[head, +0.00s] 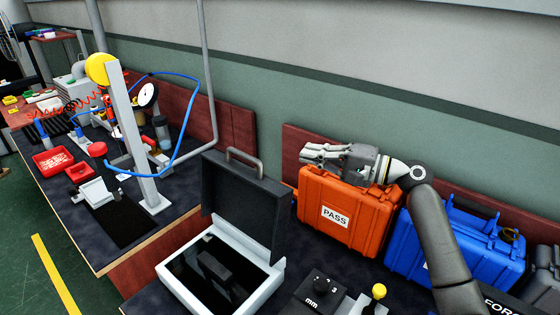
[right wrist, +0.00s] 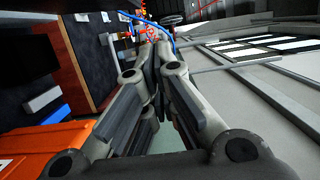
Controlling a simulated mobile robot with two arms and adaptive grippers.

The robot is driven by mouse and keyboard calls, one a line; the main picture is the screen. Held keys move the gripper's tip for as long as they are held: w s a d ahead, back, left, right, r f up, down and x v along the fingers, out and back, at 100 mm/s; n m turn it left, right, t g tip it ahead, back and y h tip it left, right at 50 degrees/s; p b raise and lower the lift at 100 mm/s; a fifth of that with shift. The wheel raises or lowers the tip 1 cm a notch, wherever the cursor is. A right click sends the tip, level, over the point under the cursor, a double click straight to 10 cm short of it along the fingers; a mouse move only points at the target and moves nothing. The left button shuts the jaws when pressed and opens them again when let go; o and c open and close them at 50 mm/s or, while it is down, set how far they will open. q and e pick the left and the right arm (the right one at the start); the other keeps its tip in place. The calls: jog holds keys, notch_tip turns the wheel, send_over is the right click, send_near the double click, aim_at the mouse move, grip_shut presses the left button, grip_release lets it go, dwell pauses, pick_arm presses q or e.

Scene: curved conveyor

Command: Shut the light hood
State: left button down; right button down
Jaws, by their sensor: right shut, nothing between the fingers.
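The light hood (head: 243,205) is a dark grey lid with a metal handle (head: 244,161) on its top edge. It stands open, roughly upright, at the back of a pale grey box (head: 183,271). The box holds a small black block (head: 217,270) on a dark inner surface. My right gripper (head: 308,152) is shut and empty, above the orange case and to the right of the hood's handle, apart from it. Its fingers point left in the head view. The shut fingers (right wrist: 157,50) also fill the middle of the right wrist view. My left gripper is not in view.
The orange case marked PASS (head: 371,228) stands below my right gripper, with a blue case (head: 445,247) beside it. A black device marked mm (head: 318,294) stands right of the box. A left-hand bench holds a grey post (head: 135,140) and red trays (head: 53,161).

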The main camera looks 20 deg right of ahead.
jog(key=w+a+p, duration=0.4)
jog(key=a, duration=0.6)
jog(key=shift+a+p, duration=0.25)
jog(key=shift+p, duration=0.05)
jog(key=shift+w, duration=0.1)
jog(key=shift+a+r, duration=0.1)
